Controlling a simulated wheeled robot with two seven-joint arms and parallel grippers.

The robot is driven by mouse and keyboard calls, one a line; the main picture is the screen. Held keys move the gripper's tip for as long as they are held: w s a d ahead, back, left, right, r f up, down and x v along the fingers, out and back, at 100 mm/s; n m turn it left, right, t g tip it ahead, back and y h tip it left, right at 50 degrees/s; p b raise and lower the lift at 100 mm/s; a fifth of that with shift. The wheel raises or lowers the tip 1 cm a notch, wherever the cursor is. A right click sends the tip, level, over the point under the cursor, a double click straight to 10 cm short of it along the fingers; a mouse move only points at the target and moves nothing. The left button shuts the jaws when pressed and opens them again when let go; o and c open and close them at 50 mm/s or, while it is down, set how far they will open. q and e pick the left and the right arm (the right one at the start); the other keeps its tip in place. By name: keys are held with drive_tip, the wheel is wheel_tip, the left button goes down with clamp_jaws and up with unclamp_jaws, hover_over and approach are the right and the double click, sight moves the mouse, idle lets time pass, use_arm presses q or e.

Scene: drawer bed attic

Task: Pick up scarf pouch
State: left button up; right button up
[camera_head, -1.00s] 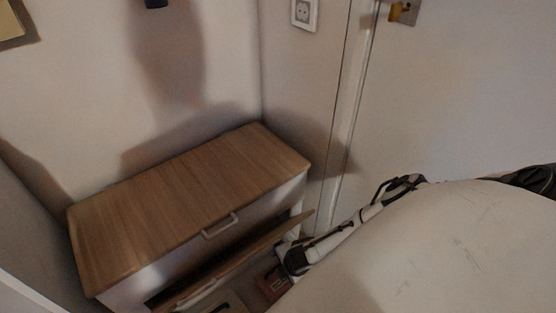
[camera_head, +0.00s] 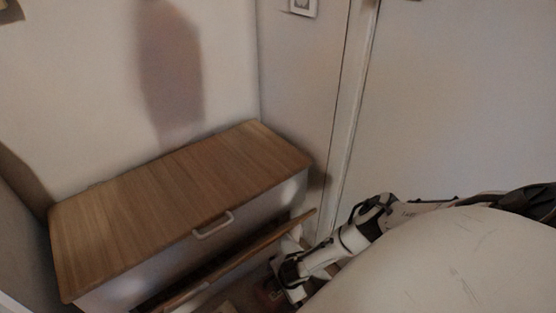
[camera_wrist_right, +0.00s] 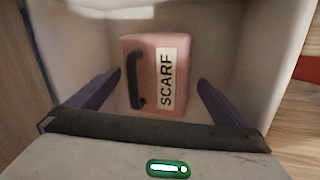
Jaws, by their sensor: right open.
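The scarf pouch (camera_wrist_right: 155,78) is a pink-red block with a black handle and a pale label reading SCARF. In the right wrist view it lies inside a pale-walled drawer (camera_wrist_right: 78,45), ahead of my right gripper. My right gripper (camera_wrist_right: 158,90) is open, with its two dark fingers spread to the left and right of the pouch and no clear contact. In the head view my right gripper (camera_head: 288,278) is low beside the pulled-out drawer, and a small reddish patch near it is too dark to make out surely. My left gripper is not in view.
A wood-topped chest (camera_head: 180,205) stands in the wall corner, with a pale handle (camera_head: 213,225) on its front. The open drawer's wooden edge (camera_head: 250,255) juts out below. A door (camera_head: 450,100) is at the right. Wooden floor (camera_wrist_right: 295,125) shows beside the drawer.

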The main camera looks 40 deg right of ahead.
drive_tip(key=c, duration=1.2)
